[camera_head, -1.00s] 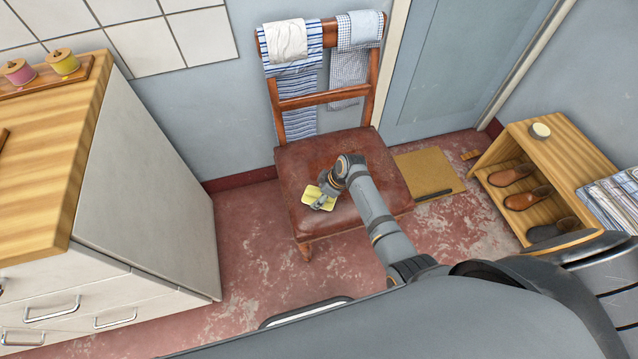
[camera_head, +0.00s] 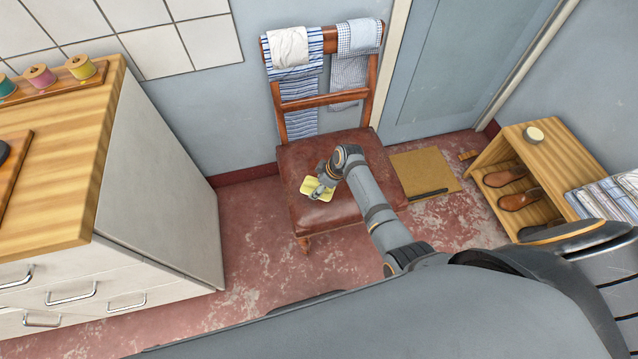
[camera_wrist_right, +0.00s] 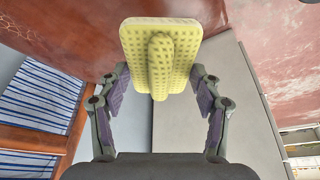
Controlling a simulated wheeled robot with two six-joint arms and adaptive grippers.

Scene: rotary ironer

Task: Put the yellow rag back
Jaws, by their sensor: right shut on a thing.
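The yellow rag (camera_head: 317,188) is a small pale yellow piece at my right gripper, over the front left part of the brown chair seat (camera_head: 350,203). In the right wrist view the rag (camera_wrist_right: 184,36) looks like a dimpled pad with a raised ridge down its middle. My right gripper (camera_wrist_right: 160,82) is shut on it, with a finger at either side. The seat shows behind the rag; I cannot tell whether they touch. My left gripper is not in view.
A striped towel (camera_head: 300,90), a white cloth (camera_head: 289,47) and a checked cloth (camera_head: 347,75) hang on the chair back. A wooden counter (camera_head: 60,150) with thread spools stands left. A shoe shelf (camera_head: 565,150) stands right. Red floor lies between counter and chair.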

